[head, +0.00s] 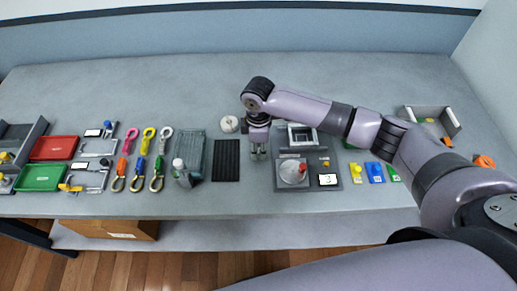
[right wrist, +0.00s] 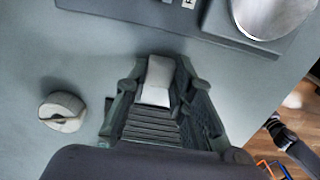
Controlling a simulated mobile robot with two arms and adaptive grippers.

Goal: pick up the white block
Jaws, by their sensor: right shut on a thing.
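The white block (right wrist: 157,82) shows in the right wrist view between the fingertips of my right gripper (right wrist: 155,90). The gripper is shut on it. In the head view my right gripper (head: 258,154) points down over the grey table, between the black ribbed mat and the grey station with the round plate. The block cannot be made out clearly there. My left gripper is not in view.
A round whitish piece (head: 229,124) lies left of the gripper. The black ribbed mat (head: 226,160) is beside it. The grey station (head: 321,186) with a round metal plate (head: 292,172) stands to the right. Coloured carabiners (head: 139,165) and trays (head: 54,148) lie left.

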